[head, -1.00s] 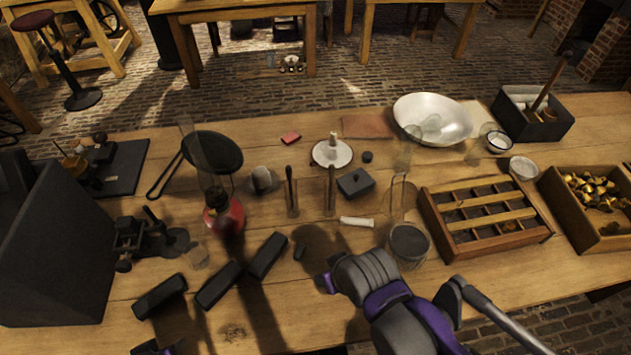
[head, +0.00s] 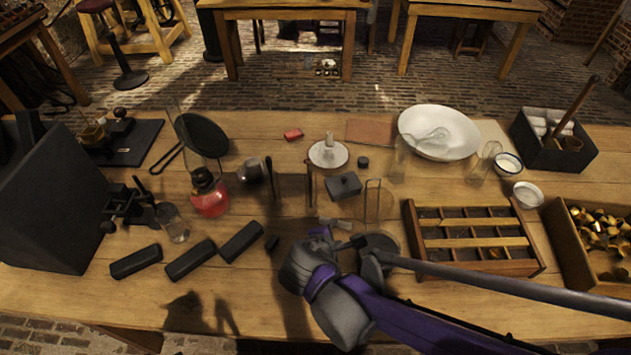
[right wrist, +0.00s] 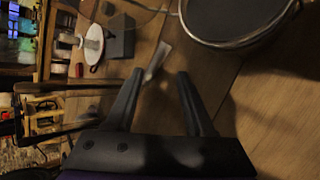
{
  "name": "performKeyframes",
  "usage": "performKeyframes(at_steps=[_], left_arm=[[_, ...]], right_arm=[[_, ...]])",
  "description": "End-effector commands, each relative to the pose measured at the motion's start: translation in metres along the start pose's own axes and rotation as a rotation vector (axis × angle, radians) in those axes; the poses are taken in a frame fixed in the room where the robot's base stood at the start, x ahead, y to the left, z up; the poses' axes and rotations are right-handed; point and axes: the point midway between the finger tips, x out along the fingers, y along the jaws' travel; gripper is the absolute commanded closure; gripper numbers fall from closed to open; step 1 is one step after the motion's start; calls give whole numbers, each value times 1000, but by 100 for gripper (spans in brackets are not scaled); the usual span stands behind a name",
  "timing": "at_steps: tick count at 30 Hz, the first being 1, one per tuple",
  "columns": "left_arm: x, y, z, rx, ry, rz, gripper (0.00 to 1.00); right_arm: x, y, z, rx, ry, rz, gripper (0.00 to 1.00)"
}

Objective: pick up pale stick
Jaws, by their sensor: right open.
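The pale stick (head: 335,224) is a short whitish piece lying on the wooden table, partly hidden by my right gripper in the head view. My right gripper (head: 342,239) is just in front of it, over the table. In the right wrist view the pale stick (right wrist: 157,60) lies just beyond the fingertips, in line with the gap between them. The right gripper (right wrist: 160,73) is open, with nothing between its fingers. My left gripper is not in view.
A dark round container (head: 381,241) stands close right of the stick, a grey lidded box (head: 343,187) behind it. A compartmented wooden tray (head: 475,268) is further right. Black bars (head: 190,259) lie at the left. Thin glassware (head: 373,200) stands behind the round container.

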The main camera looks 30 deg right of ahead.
Motion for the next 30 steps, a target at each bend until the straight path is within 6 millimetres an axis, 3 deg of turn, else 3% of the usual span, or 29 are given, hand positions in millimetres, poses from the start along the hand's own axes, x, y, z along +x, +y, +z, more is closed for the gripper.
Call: performKeyframes(at_steps=[3,6,10,16,24,30], left_arm=[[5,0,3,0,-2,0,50],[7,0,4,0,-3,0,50],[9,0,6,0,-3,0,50],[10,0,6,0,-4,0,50],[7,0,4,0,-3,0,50],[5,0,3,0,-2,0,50]], right_arm=[[6,39,-16,-410,-185,182,46],[-1,66,-29,-677,-354,298,46],[-16,87,-44,-899,-537,389,46],[-24,102,-50,-1021,-665,434,46],[4,129,-37,-1024,-670,434,46],[14,139,-32,-1024,-668,435,46]])
